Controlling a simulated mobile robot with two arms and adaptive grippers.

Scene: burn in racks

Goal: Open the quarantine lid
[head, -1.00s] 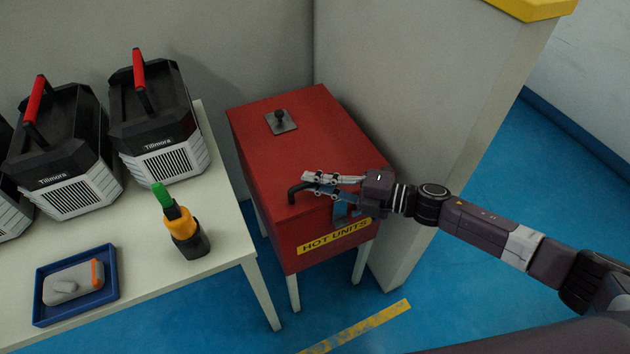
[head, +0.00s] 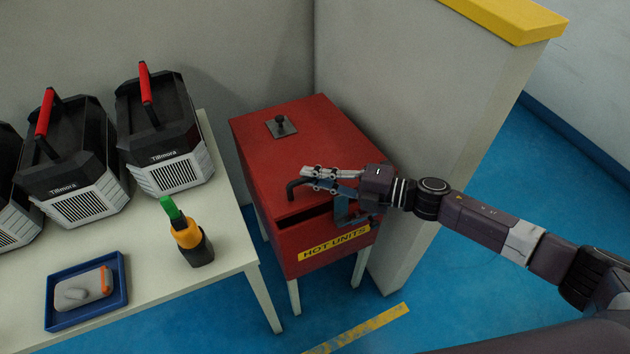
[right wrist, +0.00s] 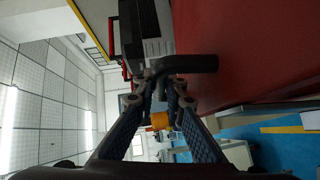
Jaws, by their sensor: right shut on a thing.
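The quarantine box is a red cabinet on pale legs, with a yellow "HOT UNITS" label (head: 335,243) on its front. Its red lid (head: 310,140) is raised slightly at the front, with a dark gap below the front edge. A black bent handle (head: 292,188) sits at the lid's front; it also shows in the right wrist view (right wrist: 198,64). My right gripper (head: 313,178) reaches in from the right and is shut on this handle. The fingers partly hide the handle. The inside of the box is hidden. My left gripper is not in view.
A black knob on a plate (head: 281,126) stands on the lid. A pale wall (head: 420,110) stands close on the right. At left, a white table (head: 225,225) holds several Tillmora units, an orange-and-black tool with green top (head: 187,235) and a blue tray (head: 62,320).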

